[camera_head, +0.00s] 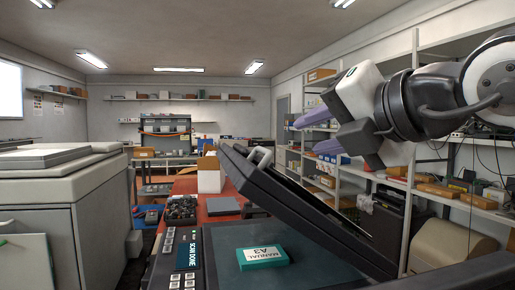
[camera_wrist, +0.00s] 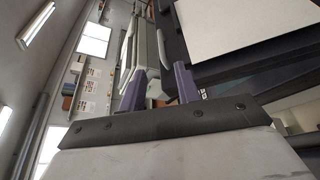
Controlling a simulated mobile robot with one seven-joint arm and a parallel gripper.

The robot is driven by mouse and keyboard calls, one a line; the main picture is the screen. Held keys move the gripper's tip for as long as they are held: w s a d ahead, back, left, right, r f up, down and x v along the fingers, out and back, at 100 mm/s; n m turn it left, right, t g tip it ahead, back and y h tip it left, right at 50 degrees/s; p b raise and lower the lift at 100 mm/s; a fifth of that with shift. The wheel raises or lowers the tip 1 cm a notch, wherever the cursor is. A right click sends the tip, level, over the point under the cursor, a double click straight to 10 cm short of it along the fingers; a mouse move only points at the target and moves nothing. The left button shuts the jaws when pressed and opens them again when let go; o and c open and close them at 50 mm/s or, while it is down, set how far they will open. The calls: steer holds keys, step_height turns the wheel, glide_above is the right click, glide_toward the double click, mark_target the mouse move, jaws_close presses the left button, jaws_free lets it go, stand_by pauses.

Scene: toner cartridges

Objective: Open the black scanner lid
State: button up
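The black scanner lid (camera_head: 300,200) stands partly raised in the head view, tilted up toward the left, with a grey handle (camera_head: 262,157) at its upper edge. Under it lies the dark scanner glass (camera_head: 230,240) with a teal block marked MANUAL A3 (camera_head: 262,258) on it. My gripper (camera_head: 306,136) is above and to the right of the lid's raised edge, its two purple fingers pointing left, apart from each other. In the wrist view my gripper (camera_wrist: 159,86) also shows the fingers spread. I see nothing held between them.
A control panel marked SCAN DONE (camera_head: 188,252) is on the scanner's left side. A pale machine (camera_head: 65,190) stands at the left. A red table (camera_head: 190,188) with a white box (camera_head: 211,175) is behind. Loaded shelves (camera_head: 430,180) line the right wall, behind my arm.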

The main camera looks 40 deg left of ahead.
steer(key=p+x, duration=0.3)
steer(key=x, duration=0.9)
steer(key=shift+a+p, duration=0.2)
steer(key=shift+p, duration=0.2)
steer(key=shift+w+a+f, duration=0.2)
steer(key=shift+w+a, duration=0.1)
steer(key=shift+a, duration=0.25)
jaws_close()
